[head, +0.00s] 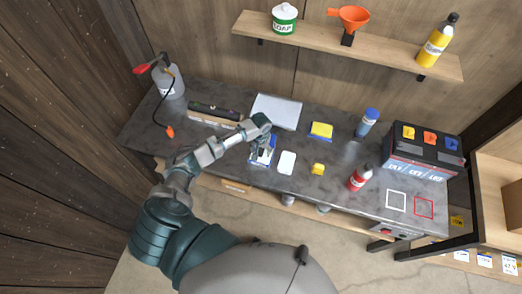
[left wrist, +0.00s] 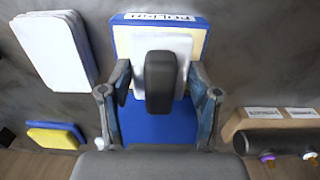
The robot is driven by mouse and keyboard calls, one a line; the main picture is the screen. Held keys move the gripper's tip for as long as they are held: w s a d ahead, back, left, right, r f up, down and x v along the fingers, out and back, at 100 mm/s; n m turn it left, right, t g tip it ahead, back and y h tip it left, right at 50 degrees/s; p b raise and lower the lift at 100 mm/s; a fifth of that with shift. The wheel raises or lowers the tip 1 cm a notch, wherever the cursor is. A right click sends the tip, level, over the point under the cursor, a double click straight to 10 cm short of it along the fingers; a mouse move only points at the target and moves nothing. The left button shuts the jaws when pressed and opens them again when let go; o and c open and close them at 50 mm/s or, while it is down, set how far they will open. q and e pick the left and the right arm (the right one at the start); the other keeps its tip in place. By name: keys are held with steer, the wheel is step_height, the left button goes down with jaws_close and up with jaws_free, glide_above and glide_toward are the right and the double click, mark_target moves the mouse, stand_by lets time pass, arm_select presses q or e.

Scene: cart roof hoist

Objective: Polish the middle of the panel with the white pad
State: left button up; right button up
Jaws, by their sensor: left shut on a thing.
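My left gripper (head: 262,140) reaches down over a blue board (head: 254,159) near the front of the dark worktop. In the left wrist view the blue board (left wrist: 158,125) has a pale yellow part and a white label along its far edge. A white pad (left wrist: 185,47) with a black block-shaped handle (left wrist: 161,80) is between the fingers of my left gripper (left wrist: 160,88), which is shut on it. The pad overlaps the middle of the yellow part. I cannot tell whether it touches the board. A large pale grey panel (head: 277,111) lies behind. My right gripper is out of view.
A white flat stack (head: 286,162), a yellow block (head: 318,169) and a yellow-and-blue sponge (head: 321,130) lie to the right. A red bottle (head: 360,177) and a blue bottle (head: 367,122) stand farther right. A long tray (head: 215,112) and a grey sprayer (head: 169,83) are at left.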

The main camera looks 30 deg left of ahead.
mark_target(261, 149)
arm_select(q)
steer(key=shift+d, duration=0.1)
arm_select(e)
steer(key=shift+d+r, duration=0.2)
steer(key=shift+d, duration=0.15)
arm_select(q)
steer(key=shift+f, duration=0.1)
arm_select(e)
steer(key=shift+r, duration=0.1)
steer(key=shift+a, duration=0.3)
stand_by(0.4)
arm_select(q)
steer(key=shift+p, duration=0.4)
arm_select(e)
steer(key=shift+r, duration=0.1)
arm_select(q)
step_height(261, 149, up, 3)
steer(key=p, duration=0.3)
steer(key=shift+f, duration=0.15)
step_height(261, 149, up, 2)
steer(key=shift+r+p, duration=0.1)
steer(key=shift+p, duration=0.8)
steer(key=shift+r, duration=1.1)
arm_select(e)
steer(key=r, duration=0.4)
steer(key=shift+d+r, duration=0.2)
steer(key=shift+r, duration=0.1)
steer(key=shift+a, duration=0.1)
